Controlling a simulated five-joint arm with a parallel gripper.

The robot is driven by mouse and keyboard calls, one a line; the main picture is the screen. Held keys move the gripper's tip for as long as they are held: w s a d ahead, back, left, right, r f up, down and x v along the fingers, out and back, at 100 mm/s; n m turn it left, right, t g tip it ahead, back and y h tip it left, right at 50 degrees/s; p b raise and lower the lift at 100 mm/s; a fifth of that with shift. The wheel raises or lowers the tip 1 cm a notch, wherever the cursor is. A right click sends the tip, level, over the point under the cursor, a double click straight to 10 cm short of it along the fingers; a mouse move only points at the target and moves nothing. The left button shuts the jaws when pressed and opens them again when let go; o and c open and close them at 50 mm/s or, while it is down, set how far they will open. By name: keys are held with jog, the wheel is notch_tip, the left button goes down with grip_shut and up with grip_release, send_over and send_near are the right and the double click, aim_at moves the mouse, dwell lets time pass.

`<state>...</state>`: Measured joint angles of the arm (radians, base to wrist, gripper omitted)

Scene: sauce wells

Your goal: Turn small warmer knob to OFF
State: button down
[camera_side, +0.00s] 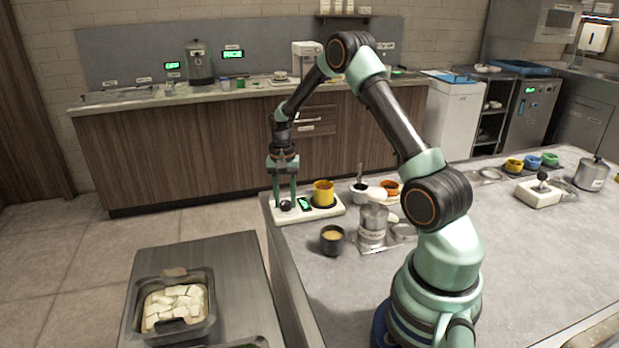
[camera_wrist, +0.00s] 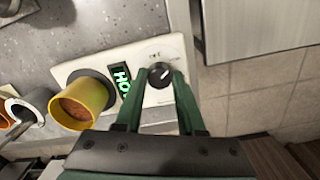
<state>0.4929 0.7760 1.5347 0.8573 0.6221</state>
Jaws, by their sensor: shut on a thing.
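The small warmer (camera_side: 327,213) is a white slab at the far left corner of the grey counter. Its dark round knob (camera_wrist: 159,76) carries a pale pointer line and sits near one end of the slab. A display (camera_wrist: 122,79) beside it glows green, with letters reading "HO" and the rest covered by my finger. A yellow cup (camera_side: 324,192) with brown contents stands on the warmer's dark plate. My gripper (camera_side: 287,205) points straight down over the knob. Its green fingers are shut on the knob, one on each side.
A black cup (camera_side: 332,240) and a steel container (camera_side: 373,222) stand near the warmer. A white cup (camera_side: 358,194) and an orange cup (camera_side: 389,187) stand behind. The counter edge is close beside the knob. A tray of white pieces (camera_side: 138,310) sits lower left.

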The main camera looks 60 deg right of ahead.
aim_at(285, 203)
jog(key=n, duration=0.5)
jog(key=shift+a+n, duration=0.2)
jog(key=shift+n, duration=0.2)
jog(key=n, duration=0.4)
jog(key=shift+n, duration=0.3)
jog(key=c, duration=0.5)
grip_release()
jog(key=shift+d, duration=0.1)
notch_tip(285, 203, up, 12)
